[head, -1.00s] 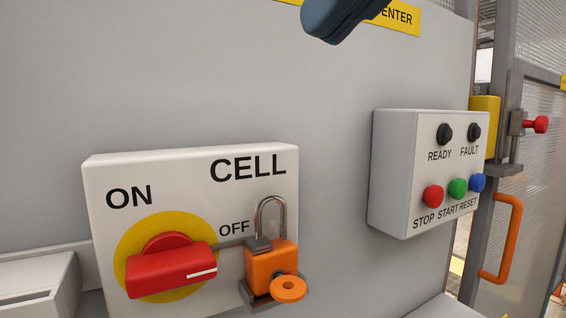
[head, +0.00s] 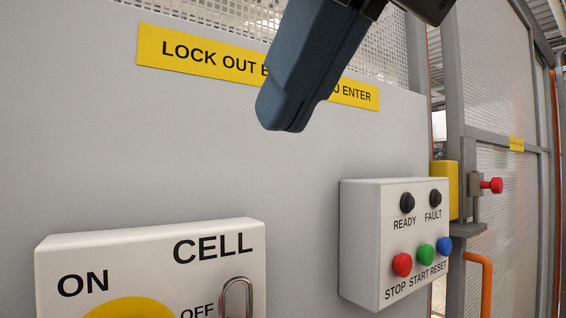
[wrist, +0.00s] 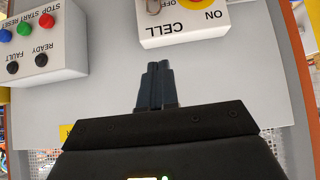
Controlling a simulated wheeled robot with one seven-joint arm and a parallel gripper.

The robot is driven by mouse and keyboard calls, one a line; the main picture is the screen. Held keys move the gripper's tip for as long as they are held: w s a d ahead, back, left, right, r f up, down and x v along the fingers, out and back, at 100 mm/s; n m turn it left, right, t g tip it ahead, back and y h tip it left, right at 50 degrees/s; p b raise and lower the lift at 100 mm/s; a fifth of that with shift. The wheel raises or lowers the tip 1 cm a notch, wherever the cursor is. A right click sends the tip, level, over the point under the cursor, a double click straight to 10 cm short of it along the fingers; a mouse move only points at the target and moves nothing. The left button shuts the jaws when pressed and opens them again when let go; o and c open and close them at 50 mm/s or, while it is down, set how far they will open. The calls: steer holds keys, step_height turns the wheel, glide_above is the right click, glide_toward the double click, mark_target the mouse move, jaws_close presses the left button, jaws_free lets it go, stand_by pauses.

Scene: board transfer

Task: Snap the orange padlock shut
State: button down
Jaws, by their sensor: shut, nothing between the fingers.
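The padlock shows only as its metal shackle (head: 237,296) at the bottom edge of the head view, in front of the white CELL switch box (head: 150,240). Its orange body is below the frame. In the wrist view a bit of the shackle (wrist: 153,6) shows at the top edge. My gripper (head: 284,126) is shut and empty, pointing down in front of the grey panel. It is well above the padlock and apart from it. The wrist view shows its fingers (wrist: 160,68) together, with bare panel around them.
A white button box (head: 360,240) with READY and FAULT lamps and STOP, START and RESET buttons stands out from the panel at right. A yellow lockout sign (head: 205,55) is partly behind my gripper. The panel between gripper and switch box is clear.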

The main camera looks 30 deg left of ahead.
glide_above(236, 285)
steer(key=d, duration=0.1)
steer(key=f, duration=0.6)
steer(key=shift+s+d+f, duration=0.1)
steer(key=shift+s+f, duration=0.2)
steer(key=shift+f, duration=0.1)
steer(key=shift+d+f, duration=0.2)
steer(key=shift+f, duration=0.95)
steer(key=shift+a+f, duration=0.1)
steer(key=shift+f, duration=0.6)
steer(key=shift+f+b, duration=0.55)
steer(key=shift+f, duration=0.45)
